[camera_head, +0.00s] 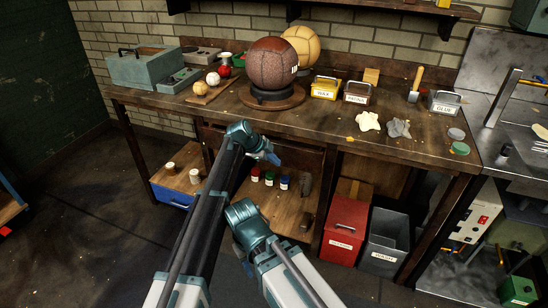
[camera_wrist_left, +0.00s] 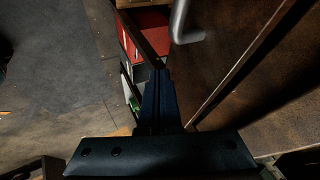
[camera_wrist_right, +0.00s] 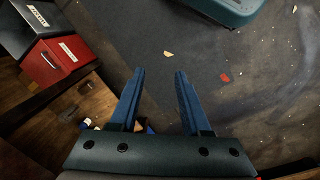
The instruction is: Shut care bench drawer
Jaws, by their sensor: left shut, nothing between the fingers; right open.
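The care bench (camera_head: 330,128) is a dark wooden workbench against the brick wall. Its brown drawer front (camera_head: 300,158) shows below the top, partly hidden behind my left arm. I cannot tell for sure how far the drawer stands out. My left gripper (camera_head: 270,157) is shut and empty, close in front of the drawer front. In the left wrist view, a grey metal handle (camera_wrist_left: 187,25) on the brown panel is beyond and right of the shut fingers (camera_wrist_left: 160,75). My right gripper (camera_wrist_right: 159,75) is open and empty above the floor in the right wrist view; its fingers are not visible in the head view.
Below the bench stand a red bin (camera_head: 346,229) and a grey bin (camera_head: 385,242). Small paint jars (camera_head: 270,178) sit on the lower shelf. A ball on a stand (camera_head: 272,65), labelled boxes and a teal toolbox (camera_head: 145,68) are on top.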

